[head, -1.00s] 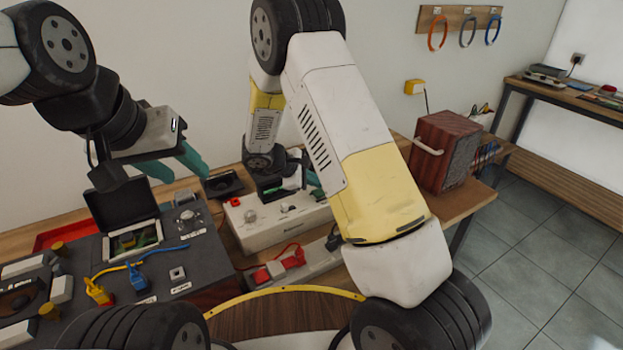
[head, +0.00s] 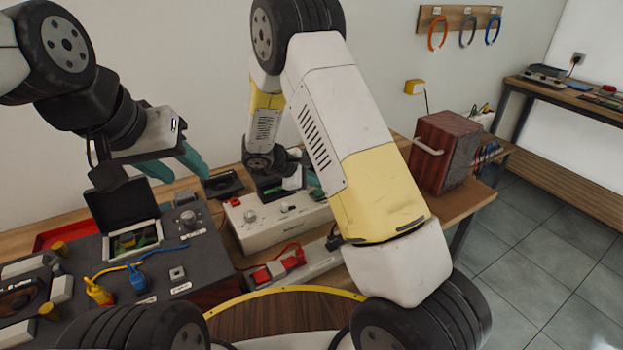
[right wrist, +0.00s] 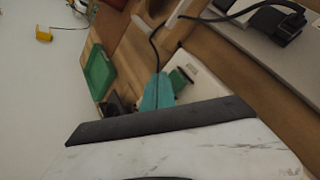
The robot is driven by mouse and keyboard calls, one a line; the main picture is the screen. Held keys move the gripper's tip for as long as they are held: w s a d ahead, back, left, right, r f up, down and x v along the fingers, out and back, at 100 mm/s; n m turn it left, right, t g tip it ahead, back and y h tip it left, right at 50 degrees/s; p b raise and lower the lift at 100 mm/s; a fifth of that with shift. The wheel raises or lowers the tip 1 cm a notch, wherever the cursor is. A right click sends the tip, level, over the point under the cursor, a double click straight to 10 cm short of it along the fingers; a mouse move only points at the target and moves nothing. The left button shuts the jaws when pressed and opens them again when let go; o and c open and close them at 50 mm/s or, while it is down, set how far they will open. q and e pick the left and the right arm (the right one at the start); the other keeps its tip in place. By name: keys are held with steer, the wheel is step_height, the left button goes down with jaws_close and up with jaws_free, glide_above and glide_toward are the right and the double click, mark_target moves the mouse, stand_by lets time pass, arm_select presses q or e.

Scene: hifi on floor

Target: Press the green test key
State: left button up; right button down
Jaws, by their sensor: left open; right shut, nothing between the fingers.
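A white test box (head: 272,222) with a red switch (head: 249,215) and a knob stands on the bench in the head view. My right gripper (head: 313,178) is above the box's back right side, largely hidden by my own arm. In the right wrist view its teal fingers (right wrist: 158,92) are together and empty beside a small dark green piece (right wrist: 181,80) on a white surface, perhaps the green test key. I cannot tell whether they touch. The key is not clear in the head view. My left gripper (head: 183,167) is open and empty above the dark console (head: 210,262).
A power strip (head: 310,268) with red plugs lies in front of the box. A wooden speaker-like cabinet (head: 444,150) stands at right. Blue (head: 137,277) and yellow (head: 99,292) plugs are on the console. A green tray (right wrist: 99,72) shows in the right wrist view.

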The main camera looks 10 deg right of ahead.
mark_target(316, 193)
steer(key=shift+f, duration=0.1)
steer(key=shift+f, duration=0.3)
steer(key=shift+f, duration=0.55)
stand_by(0.6)
stand_by(0.4)
steer(key=shift+r, duration=3.5)
